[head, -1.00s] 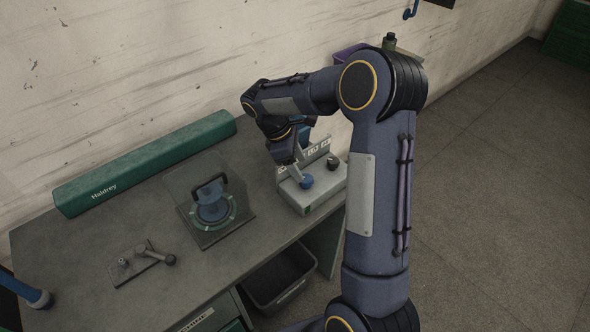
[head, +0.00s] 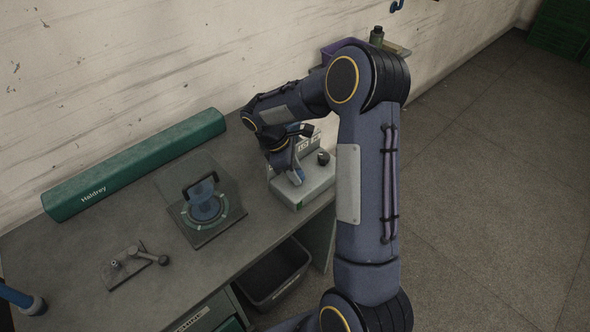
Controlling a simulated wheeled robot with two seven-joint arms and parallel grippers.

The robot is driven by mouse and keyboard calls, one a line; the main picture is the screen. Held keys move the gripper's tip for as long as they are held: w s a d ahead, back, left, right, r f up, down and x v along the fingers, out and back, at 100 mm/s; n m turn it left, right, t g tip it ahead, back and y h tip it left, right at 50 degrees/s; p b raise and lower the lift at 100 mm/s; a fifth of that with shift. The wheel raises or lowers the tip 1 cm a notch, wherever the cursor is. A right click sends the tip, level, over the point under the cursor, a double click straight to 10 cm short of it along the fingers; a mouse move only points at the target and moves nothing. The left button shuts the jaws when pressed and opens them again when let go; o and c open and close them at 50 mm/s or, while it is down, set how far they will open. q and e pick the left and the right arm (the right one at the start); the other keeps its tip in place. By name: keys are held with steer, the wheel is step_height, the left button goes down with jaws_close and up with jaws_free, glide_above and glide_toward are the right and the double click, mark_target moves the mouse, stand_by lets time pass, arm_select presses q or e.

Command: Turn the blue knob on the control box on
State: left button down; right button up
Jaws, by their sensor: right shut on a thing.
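The control box (head: 305,192) is a pale grey box with an upright labelled back panel. It stands near the right end of the bench. A dark knob (head: 323,158) shows on its right part. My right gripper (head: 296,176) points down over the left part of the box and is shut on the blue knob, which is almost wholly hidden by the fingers. Which way the knob points cannot be told. My left gripper is out of view.
A metal plate with a lever (head: 132,263) lies further left. A green Haldrey beam (head: 135,165) runs along the wall. A black bin (head: 272,275) is under the bench.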

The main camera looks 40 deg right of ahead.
steer(key=shift+m, duration=0.3)
steer(key=m+y, duration=0.1)
steer(key=m, duration=0.1)
steer(key=shift+w+m+g+p, duration=0.1)
steer(key=shift+m+g+p, duration=0.2)
steer(key=shift+m, duration=0.1)
steer(key=m, duration=0.1)
steer(key=m+y, duration=0.1)
steer(key=m, duration=0.1)
steer(key=shift+d+r+m+g, duration=0.1)
steer(key=shift+d+m+g, duration=0.1)
steer(key=shift+m+g, duration=0.1)
steer(key=m+y, duration=0.1)
steer(key=m, duration=0.2)
steer(key=shift+d+m+y+p, duration=0.1)
steer(key=shift+m+y+p, duration=0.2)
steer(key=shift+y+p, duration=0.1)
steer(key=shift+m+y, duration=0.7)
steer(key=shift+m, duration=1)
steer(key=o, duration=1)
